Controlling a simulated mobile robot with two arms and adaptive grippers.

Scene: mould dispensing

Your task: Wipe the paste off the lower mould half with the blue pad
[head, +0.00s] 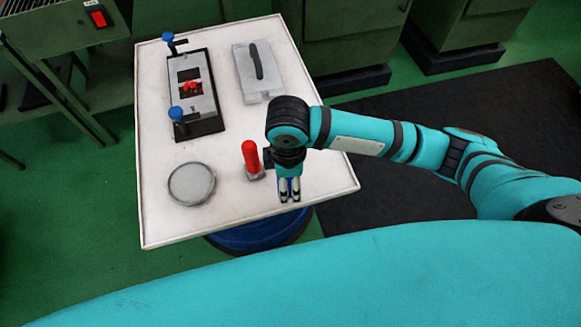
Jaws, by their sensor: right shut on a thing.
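The lower mould half (205,107) is a grey plate in a dark frame at the left back of the white table. My right gripper (290,192) points down over the table's front right part, well apart from the mould. It is shut on the blue pad (289,183), of which only a small blue bit shows between the fingers. My left gripper is not in view.
Blue-knobbed clamps (176,114) stand at both ends of the mould. A grey plate with a black handle (257,72) lies to its right. A red-topped tool (251,157) stands close left of my gripper. A round grey dish (191,184) sits front left on the table (160,230).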

